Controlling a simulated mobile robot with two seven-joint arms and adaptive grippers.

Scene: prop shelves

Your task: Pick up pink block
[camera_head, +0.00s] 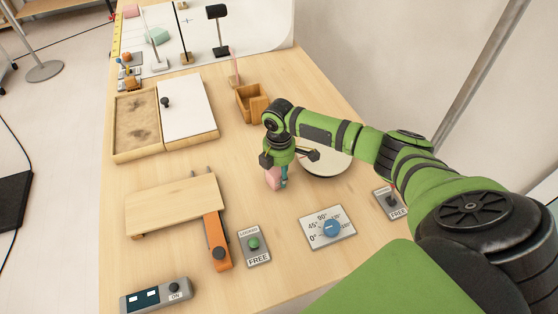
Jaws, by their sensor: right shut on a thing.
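A pink block (271,180) is between the fingers of my right gripper (276,174). The gripper points down over the table, left of the round pale disc, and is shut on the block. Part of the block is hidden by a finger. I cannot tell whether the block touches the table or hangs just above it. My left gripper is not in view.
The round disc (325,168) is beside the gripper, partly under my arm. A dial plate (327,228), a small switch panel (254,245) and a wooden board (172,204) lie nearer. A wooden box (250,101) and a tray (136,124) stand farther back.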

